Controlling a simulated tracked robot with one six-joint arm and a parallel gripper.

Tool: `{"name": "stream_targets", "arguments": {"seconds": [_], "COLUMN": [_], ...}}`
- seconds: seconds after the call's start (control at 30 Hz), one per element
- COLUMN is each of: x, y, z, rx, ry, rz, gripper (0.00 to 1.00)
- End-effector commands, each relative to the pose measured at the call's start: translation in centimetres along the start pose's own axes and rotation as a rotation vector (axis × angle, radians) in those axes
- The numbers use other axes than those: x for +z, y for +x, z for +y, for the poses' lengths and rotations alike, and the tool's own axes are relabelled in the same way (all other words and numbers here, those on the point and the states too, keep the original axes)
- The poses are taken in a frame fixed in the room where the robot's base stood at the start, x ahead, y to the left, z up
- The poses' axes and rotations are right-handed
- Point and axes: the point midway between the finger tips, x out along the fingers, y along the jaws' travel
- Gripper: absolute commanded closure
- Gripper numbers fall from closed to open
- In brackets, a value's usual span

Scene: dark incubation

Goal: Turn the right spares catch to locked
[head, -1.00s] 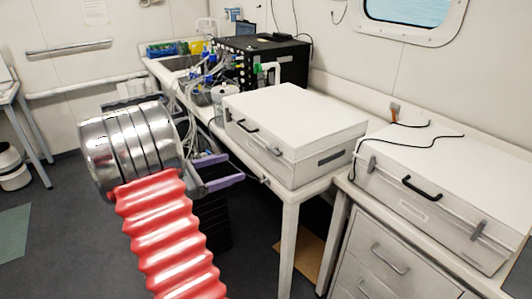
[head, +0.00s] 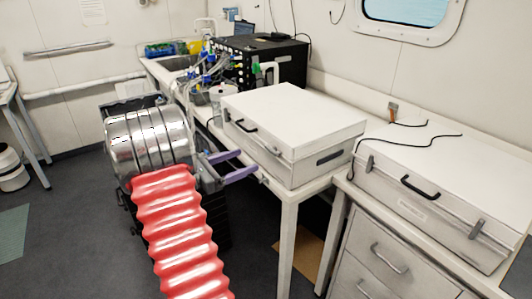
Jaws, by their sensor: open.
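A white lidded case (head: 440,190) on the right bench has a black handle, a left catch (head: 370,164) and a right catch (head: 477,229). Its left catch looks upright; its right one looks slightly tilted. A second white case (head: 292,130) to its left also has a black handle, with small catches on its front. I cannot read a label that tells which case holds spares. My gripper (head: 246,162), with purple fingers, is open and empty. It shows in front of the second case's lower front edge, well left of the right case.
Both cases stand on white benches. Drawers (head: 377,262) are under the right case. A black cable (head: 410,145) lies across its lid. A black instrument box (head: 262,62) with tubing stands behind the second case. The dark floor at left is mostly clear.

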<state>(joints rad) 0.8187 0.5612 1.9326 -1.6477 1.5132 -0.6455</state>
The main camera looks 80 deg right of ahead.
Motion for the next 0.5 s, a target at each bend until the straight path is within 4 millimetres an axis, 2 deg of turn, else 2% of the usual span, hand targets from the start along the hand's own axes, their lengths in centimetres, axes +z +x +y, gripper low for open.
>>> {"name": "stream_targets", "arguments": {"seconds": [0.1,0.5], "x": [0.0,0.0], "y": [2.0,8.0], "z": [-0.1,0.0], "rx": [-0.003,-0.001], "ry": [0.0,0.001], "rz": [0.0,0.0], "gripper": [0.27,0.27]}}
